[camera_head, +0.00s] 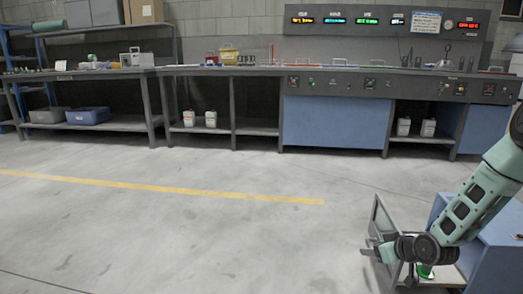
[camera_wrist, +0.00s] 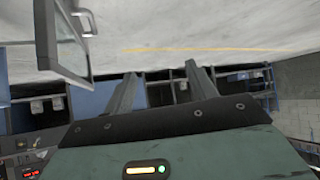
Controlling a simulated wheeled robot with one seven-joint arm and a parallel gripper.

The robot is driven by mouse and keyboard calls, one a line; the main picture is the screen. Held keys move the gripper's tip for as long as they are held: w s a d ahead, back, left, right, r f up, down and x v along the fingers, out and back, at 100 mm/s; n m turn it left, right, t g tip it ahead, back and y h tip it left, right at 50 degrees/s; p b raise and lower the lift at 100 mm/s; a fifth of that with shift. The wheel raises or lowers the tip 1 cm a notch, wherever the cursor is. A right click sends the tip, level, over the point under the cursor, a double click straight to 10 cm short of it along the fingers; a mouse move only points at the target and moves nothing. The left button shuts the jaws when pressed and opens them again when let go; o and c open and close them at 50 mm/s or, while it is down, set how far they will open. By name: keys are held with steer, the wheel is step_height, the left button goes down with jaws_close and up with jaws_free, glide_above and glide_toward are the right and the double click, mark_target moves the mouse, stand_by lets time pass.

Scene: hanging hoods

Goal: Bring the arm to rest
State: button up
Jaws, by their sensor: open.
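My gripper (camera_head: 368,247) is at the lower right of the head view, at the end of my pale green arm. It is in front of a small blue cabinet and close to its open, framed glass door (camera_head: 378,215). In the wrist view my gripper (camera_wrist: 160,70) shows two dark fingers standing apart with nothing between them. The door (camera_wrist: 62,38) with its handle also shows there, at the upper left. I cannot tell whether the gripper touches the door. A small green item (camera_head: 425,271) shows just below the wrist, partly hidden by my arm.
The blue cabinet (camera_head: 495,250) stands at the right edge, partly behind my arm. A long grey workbench (camera_head: 215,71) with lit displays above runs along the back wall. The grey floor (camera_head: 180,225), with a yellow line (camera_head: 180,188), is clear in the middle and left.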

steer(key=s+a+r+n+g+p, duration=0.1)
steer(key=s+a+r+g, duration=0.2)
steer(key=s+a+r, duration=0.45)
steer(key=s+a+r+n+g+p, duration=0.2)
steer(key=s+a+r+g, duration=0.15)
steer(key=a+r, duration=0.7)
steer(key=s+a+r+g+h+p, duration=0.1)
steer(key=s+a+r, duration=0.2)
steer(key=s, duration=0.5)
steer(key=s+a+r+n+g+p, duration=0.1)
steer(key=s+a+r, duration=0.2)
steer(key=s, duration=0.6)
steer(key=s+a+r+g+h+p, duration=0.1)
steer(key=s+a+r, duration=0.2)
steer(key=s, duration=0.5)
step_height(320, 180, up, 38)
steer(key=p, duration=3.7)
steer(key=shift+s, duration=0.1)
